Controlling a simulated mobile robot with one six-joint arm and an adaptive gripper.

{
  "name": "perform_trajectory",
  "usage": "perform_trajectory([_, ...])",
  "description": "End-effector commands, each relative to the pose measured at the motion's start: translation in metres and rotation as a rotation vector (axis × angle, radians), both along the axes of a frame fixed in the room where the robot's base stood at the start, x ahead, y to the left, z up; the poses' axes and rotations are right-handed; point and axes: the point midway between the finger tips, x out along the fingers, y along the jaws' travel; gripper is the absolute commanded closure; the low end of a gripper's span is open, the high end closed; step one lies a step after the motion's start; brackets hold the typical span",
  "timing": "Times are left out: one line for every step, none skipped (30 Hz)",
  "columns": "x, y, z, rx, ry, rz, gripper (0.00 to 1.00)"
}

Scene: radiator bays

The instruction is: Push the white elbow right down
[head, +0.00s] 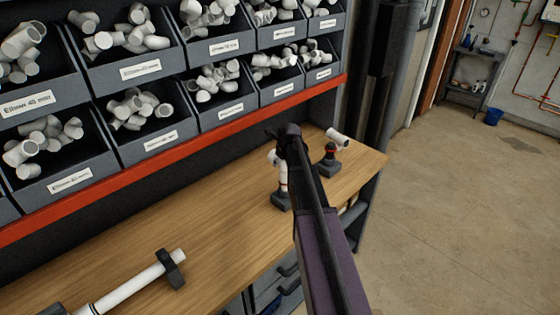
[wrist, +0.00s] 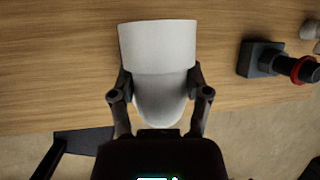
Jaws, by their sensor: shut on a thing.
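The white elbow (wrist: 158,48) fills the middle of the wrist view, its wide round end away from me. My gripper (wrist: 160,92) is shut on it, one finger against each side. In the head view, my gripper (head: 284,132) is over the bench, and a small part of the elbow (head: 272,156) shows below it. The elbow is at the top of a short white upright pipe (head: 283,177) on a dark base (head: 281,201). My arm and gripper hide much of the joint, so I cannot tell how deep the elbow sits.
Close to the right, a second dark stand (head: 328,162) with a red ring carries another white fitting (head: 338,137). A white pipe (head: 138,283) lies in a dark holder at the front left. Bins of fittings (head: 145,137) stand behind, above a red rail (head: 165,163). The middle bench is clear.

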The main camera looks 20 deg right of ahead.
Motion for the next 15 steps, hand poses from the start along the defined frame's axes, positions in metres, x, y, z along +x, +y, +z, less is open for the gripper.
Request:
perform_trajectory([-0.0001,0.0001,-0.0015,0.000,0.000,0.000,0.95])
perform_trajectory([0.0000,0.0000,-0.0019,0.000,0.000,0.000,0.95])
perform_trajectory([-0.0001,0.0001,-0.0025,0.000,0.000,0.000,0.95])
perform_trajectory([0.0000,0.0000,-0.0029,0.000,0.000,0.000,0.95])
perform_trajectory([-0.0001,0.0000,-0.0033,0.000,0.000,0.000,0.95])
perform_trajectory([-0.0001,0.0000,-0.0038,0.000,0.000,0.000,0.95])
perform_trajectory([-0.0001,0.0000,-0.0043,0.000,0.000,0.000,0.95])
perform_trajectory([-0.0001,0.0000,-0.0048,0.000,0.000,0.000,0.95])
perform_trajectory([-0.0001,0.0000,-0.0053,0.000,0.000,0.000,0.95])
perform_trajectory([-0.0002,0.0000,-0.0057,0.000,0.000,0.000,0.95])
perform_trajectory([-0.0001,0.0001,-0.0061,0.000,0.000,0.000,0.95])
perform_trajectory([-0.0001,0.0001,-0.0066,0.000,0.000,0.000,0.95])
perform_trajectory([-0.0001,0.0001,-0.0071,0.000,0.000,0.000,0.95])
perform_trajectory([-0.0001,0.0001,-0.0076,0.000,0.000,0.000,0.95])
perform_trajectory([0.0000,0.0001,-0.0081,0.000,0.000,0.000,0.95])
